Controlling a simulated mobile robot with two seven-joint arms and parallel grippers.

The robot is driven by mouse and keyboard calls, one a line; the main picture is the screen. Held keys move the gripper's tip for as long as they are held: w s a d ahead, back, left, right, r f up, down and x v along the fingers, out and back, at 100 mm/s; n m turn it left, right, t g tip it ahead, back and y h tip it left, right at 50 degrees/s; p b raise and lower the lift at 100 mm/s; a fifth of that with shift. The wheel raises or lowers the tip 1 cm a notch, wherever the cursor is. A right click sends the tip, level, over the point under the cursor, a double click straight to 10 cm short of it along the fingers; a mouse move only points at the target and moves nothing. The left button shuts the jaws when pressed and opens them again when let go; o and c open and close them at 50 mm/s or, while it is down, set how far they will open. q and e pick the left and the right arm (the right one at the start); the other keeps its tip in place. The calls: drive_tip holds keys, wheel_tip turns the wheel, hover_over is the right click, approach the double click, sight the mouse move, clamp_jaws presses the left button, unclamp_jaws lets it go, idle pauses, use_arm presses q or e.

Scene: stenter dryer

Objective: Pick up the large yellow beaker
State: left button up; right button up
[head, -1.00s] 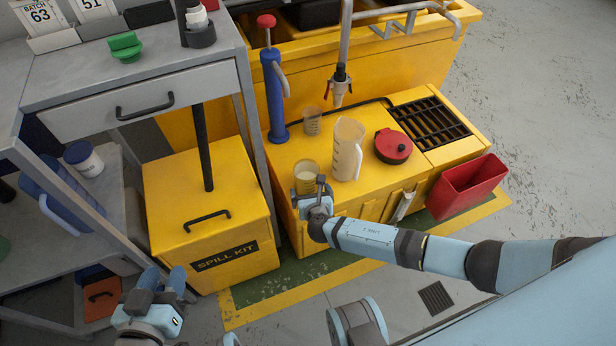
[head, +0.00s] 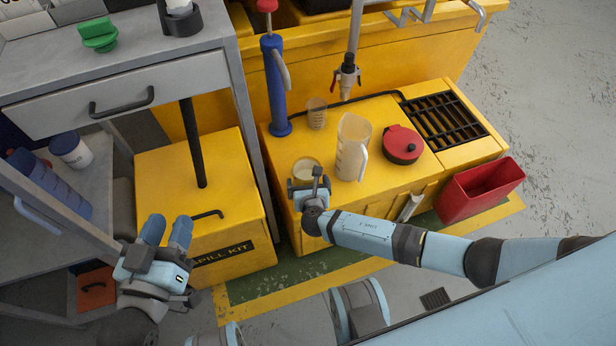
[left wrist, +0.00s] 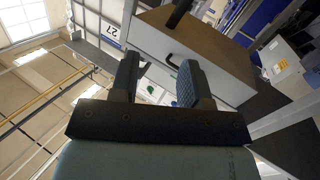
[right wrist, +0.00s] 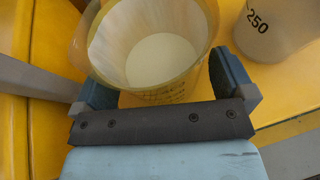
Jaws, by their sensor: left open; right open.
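A yellow-tinted see-through beaker (head: 306,168) with pale contents stands upright near the front edge of the yellow bench. It fills the middle of the right wrist view (right wrist: 150,55). My right gripper (head: 308,186) is open at the beaker's near side, with one finger on each side of it in the right wrist view; I cannot tell whether they touch it. My left gripper (head: 167,226) is open and empty, in front of the spill kit box.
A red round lidded can (head: 402,145) and a black grate (head: 440,120) are to the right on the bench (head: 385,105). A blue pump (head: 275,88) and a hanging nozzle (head: 347,75) rise behind. A red bin (head: 482,190) and yellow spill kit box (head: 205,175) flank the bench.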

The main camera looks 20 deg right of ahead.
drive_tip(key=c, duration=0.9)
use_arm(q)
drive_tip(key=shift+s+a+f, duration=0.1)
drive_tip(key=shift+a+f, duration=0.1)
drive_tip(key=shift+f, duration=0.1)
use_arm(e)
drive_tip(key=shift+c, duration=0.2)
drive_tip(key=shift+r, duration=0.15)
drive_tip(key=shift+r, duration=0.2)
use_arm(q)
drive_tip(key=s+a+f+g+y+p, duration=0.2)
drive_tip(key=a+f+g+y+p, duration=0.1)
drive_tip(key=f+p, duration=0.3)
drive_tip(key=shift+s+a+f+g+p, duration=0.35)
drive_tip(key=shift+a+g+p, duration=0.2)
drive_tip(key=shift+p, duration=0.5)
use_arm(e)
wheel_tip(320, 180, up, 19)
drive_tip(key=shift+r, duration=0.2)
use_arm(q)
drive_tip(key=shift+d+f, duration=0.1)
use_arm(e)
drive_tip(key=shift+w, duration=0.1)
